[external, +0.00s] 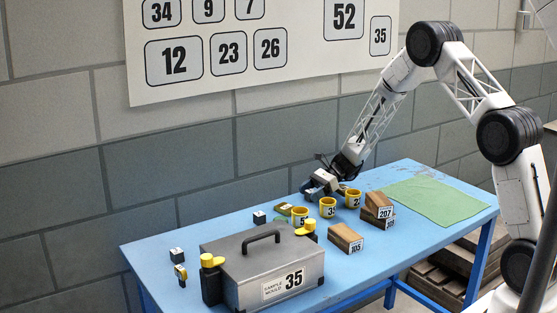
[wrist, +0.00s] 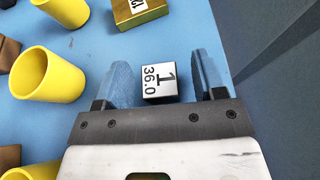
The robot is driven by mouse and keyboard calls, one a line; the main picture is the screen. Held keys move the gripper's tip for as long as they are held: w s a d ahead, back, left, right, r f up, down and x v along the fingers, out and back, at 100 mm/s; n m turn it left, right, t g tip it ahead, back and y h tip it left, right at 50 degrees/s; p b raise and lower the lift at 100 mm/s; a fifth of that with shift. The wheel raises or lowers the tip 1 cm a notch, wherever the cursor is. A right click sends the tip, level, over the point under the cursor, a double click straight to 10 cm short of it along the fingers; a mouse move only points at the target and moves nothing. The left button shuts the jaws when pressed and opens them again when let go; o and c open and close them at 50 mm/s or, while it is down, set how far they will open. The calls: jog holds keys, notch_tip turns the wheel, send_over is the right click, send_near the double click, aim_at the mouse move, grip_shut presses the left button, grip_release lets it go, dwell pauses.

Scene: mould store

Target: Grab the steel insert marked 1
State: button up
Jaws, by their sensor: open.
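The steel insert marked 1 (wrist: 160,83) is a small block whose pale face also reads 36.0. In the wrist view it sits between the two blue fingers of my gripper (wrist: 166,72), nearer the right end of the gap's middle than the left finger, with blue surface showing on both sides. The fingers are apart and do not appear to touch it. In the external view my gripper (external: 316,187) is low over the far side of the blue table (external: 400,240), behind the yellow cups. I cannot make out the insert there.
Yellow cups (external: 327,207) and (wrist: 47,73) stand near my gripper. A brass block (wrist: 138,10) lies beyond the insert. Wooden blocks (external: 345,238), a grey mould case (external: 265,265) and small dark cubes (external: 259,216) share the table. A wall (wrist: 270,60) rises close behind.

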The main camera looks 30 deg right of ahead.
aim_at(311, 191)
jog(key=shift+c, duration=0.3)
jog(key=c, duration=1.1)
jog(key=shift+r, duration=5)
